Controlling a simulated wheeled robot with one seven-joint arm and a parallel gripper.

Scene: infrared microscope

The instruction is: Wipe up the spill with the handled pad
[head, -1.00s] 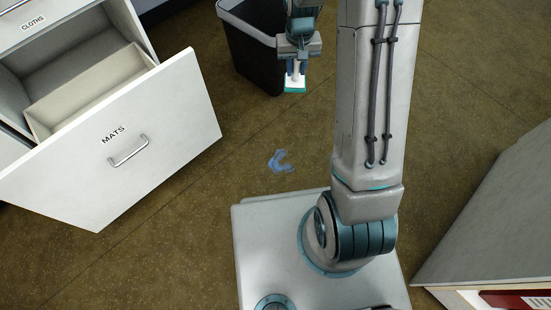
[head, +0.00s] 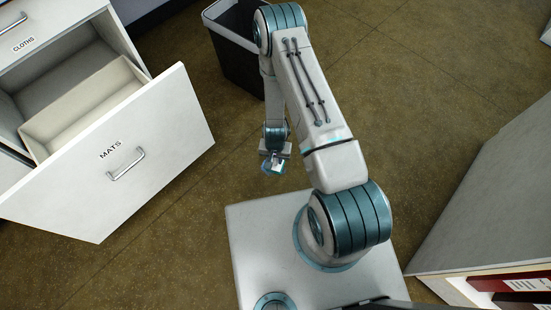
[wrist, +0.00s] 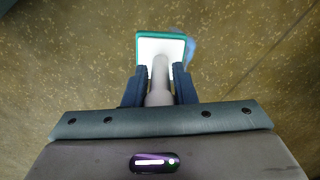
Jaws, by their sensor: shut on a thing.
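My gripper (head: 274,158) is low over the floor in front of my base, and it also shows in the wrist view (wrist: 159,84). It is shut on the pale upright handle of the pad. The handled pad (wrist: 148,46) has a white top and a teal rim. The blue spill (wrist: 191,48) shows as a faint patch along the pad's right and upper right edge; the pad hides the rest of it. In the head view my gripper covers most of the pad and spill. I cannot tell whether the pad touches the floor.
An open drawer marked MATS (head: 150,140) juts out at the left. A dark bin (head: 232,62) stands behind my arm. A pale cabinet (head: 490,200) with red binders is at the right. The brown floor (head: 190,230) around the spill is clear.

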